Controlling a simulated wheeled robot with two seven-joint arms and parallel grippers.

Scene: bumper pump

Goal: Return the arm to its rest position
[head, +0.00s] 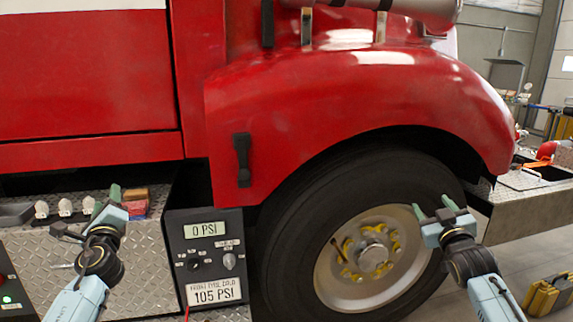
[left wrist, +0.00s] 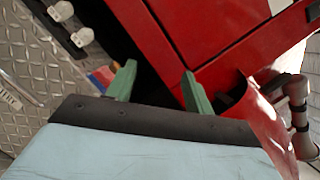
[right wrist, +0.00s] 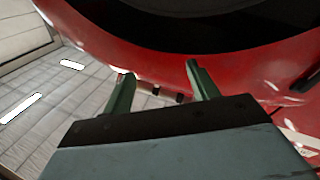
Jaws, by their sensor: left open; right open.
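My left gripper (head: 112,198) is raised in front of the diamond-plate step at the left in the head view. Its green fingers (left wrist: 158,82) are apart with nothing between them. My right gripper (head: 432,212) is raised in front of the right side of the truck's front tire (head: 300,222). Its green fingers (right wrist: 158,85) are also apart and empty. Neither gripper is seen holding anything. In the right wrist view the red fender (right wrist: 240,75) lies behind the fingers.
A pump panel (head: 206,262) reading 0 PSI, with a 105 PSI label, stands between the arms. White fittings (head: 64,208) and small colored blocks sit on the step at left. The front bumper (head: 520,210) is at right. A yellow case (head: 548,296) is on the floor.

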